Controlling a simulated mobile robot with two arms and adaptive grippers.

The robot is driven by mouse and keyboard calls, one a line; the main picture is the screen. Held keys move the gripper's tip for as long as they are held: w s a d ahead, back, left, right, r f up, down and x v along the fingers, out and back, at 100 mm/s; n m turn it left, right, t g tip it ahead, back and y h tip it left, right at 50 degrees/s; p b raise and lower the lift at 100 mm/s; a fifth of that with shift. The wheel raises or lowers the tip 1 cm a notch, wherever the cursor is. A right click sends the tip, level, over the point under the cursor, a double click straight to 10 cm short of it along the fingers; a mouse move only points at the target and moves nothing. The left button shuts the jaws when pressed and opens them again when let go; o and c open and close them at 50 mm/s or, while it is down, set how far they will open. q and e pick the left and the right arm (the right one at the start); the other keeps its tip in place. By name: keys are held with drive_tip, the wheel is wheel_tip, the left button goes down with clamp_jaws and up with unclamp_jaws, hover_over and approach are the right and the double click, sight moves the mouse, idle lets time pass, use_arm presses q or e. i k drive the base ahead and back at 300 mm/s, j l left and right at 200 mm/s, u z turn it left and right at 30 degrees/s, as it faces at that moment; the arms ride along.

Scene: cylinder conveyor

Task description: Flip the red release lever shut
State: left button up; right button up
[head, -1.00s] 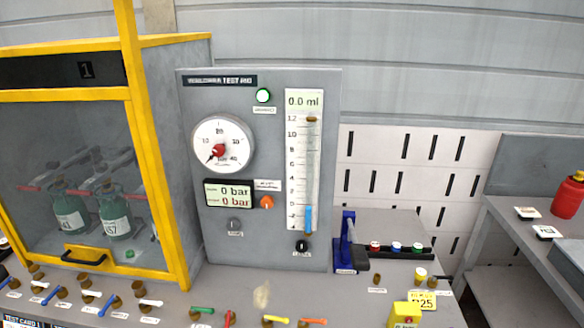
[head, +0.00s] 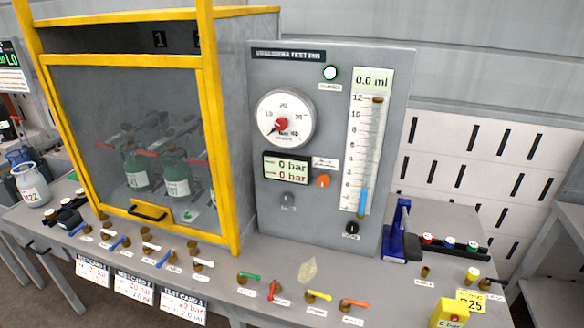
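A row of small coloured levers on brass valves stands along the front of the bench. The red lever (head: 273,288) stands between a green lever (head: 250,276) and a yellow lever (head: 318,295). The red lever points along the bench's depth, while the green and yellow ones lie sideways. An orange-red lever (head: 354,303) at the right end of this row also lies sideways. The label plates below them are too small to read. Neither of my grippers is in view.
A grey test panel (head: 262,220) with gauge and digital display stands behind the levers. A yellow-framed cabinet (head: 227,160) holding green cylinders is at the left. A blue press-like stand (head: 400,235) and a yellow box (head: 449,313) are at the right.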

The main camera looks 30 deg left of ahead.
sight(270, 298)
drive_tip(key=u, duration=1.1)
